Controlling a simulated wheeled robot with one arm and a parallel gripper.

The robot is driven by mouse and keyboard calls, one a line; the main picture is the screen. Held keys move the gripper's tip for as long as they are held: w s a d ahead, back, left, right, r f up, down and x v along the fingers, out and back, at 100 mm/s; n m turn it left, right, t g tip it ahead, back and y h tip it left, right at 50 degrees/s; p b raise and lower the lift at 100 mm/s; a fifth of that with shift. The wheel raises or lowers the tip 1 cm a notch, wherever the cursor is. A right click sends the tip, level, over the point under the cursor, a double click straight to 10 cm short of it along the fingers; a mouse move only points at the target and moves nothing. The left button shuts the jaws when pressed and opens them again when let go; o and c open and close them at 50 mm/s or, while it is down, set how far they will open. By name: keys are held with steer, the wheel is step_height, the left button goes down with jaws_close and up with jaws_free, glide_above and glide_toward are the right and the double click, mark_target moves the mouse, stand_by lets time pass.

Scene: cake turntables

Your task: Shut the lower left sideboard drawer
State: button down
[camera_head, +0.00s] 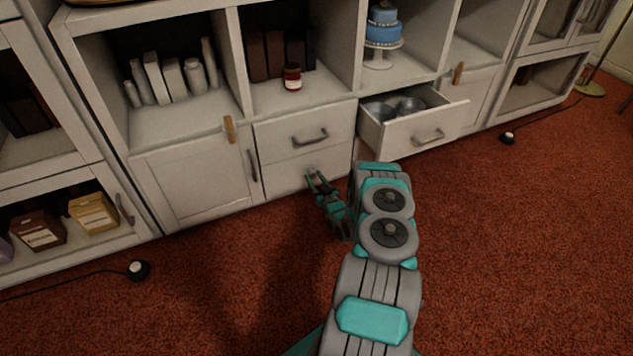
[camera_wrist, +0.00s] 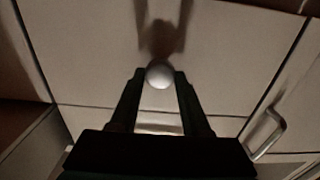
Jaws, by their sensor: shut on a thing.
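The lower left drawer (camera_head: 283,175) is a pale panel under the upper left drawer (camera_head: 284,133). Its front looks about flush with the cabinet, though a small gap cannot be ruled out. My gripper (camera_head: 313,175) is low in front of this drawer, at its handle. In the wrist view the drawer front (camera_wrist: 90,65) fills much of the picture. There my gripper (camera_wrist: 161,76) is shut on the drawer's handle (camera_wrist: 160,75), seen as a pale rounded end between the fingertips. The rest of the handle is hidden.
An upper right drawer (camera_head: 413,129) stands open with metal pots (camera_head: 408,105) inside, close to my arm. A cupboard door (camera_head: 195,178) with an upright handle (camera_head: 252,166) is left of the drawers. Red carpet (camera_head: 520,240) is clear at right.

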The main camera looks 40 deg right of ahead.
steer(key=shift+w+r, duration=0.1)
steer(key=shift+c, duration=1.9)
jaws_free()
steer(key=v, duration=0.7)
steer(key=shift+s, duration=0.4)
steer(key=shift+a, duration=0.1)
